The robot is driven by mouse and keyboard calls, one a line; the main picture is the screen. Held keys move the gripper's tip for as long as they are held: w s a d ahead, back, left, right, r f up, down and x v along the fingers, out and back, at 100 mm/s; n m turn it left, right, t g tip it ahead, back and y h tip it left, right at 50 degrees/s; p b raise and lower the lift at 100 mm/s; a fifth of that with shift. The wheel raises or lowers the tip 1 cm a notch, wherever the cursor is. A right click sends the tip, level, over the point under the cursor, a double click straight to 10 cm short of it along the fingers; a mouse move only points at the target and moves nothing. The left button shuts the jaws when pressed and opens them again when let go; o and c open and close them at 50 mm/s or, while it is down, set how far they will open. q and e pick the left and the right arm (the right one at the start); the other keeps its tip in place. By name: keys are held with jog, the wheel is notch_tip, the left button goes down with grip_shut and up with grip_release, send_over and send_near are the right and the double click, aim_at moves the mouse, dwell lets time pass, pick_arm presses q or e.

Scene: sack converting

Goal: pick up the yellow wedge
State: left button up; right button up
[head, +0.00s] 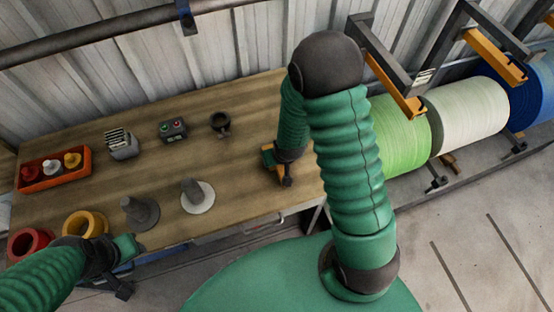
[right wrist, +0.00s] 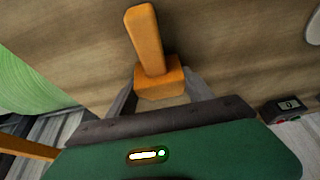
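The yellow wedge, an orange-yellow piece with a block-like end and a longer narrow part (right wrist: 148,40), is in the right wrist view. In the head view only a little orange-yellow (head: 285,170) shows at my right gripper, at the table's right end. My right gripper (right wrist: 161,88) has its two grey fingers on either side of the block end. No clear gap shows, but I cannot tell whether they press on it. My left gripper (head: 137,243) is at the table's front edge, near a dark grey cone; its fingers are not clear.
On the wooden table (head: 95,185) are a red tray (head: 53,182), a button box (head: 172,129), a dark ring-shaped thing (head: 221,123), a dark cone (head: 140,212) and a pale cone (head: 196,195). Large rolls (head: 468,117) stand right of the table.

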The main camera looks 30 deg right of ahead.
jog(key=c, duration=0.9)
jog(key=shift+r, duration=0.1)
jog(key=shift+c, duration=0.2)
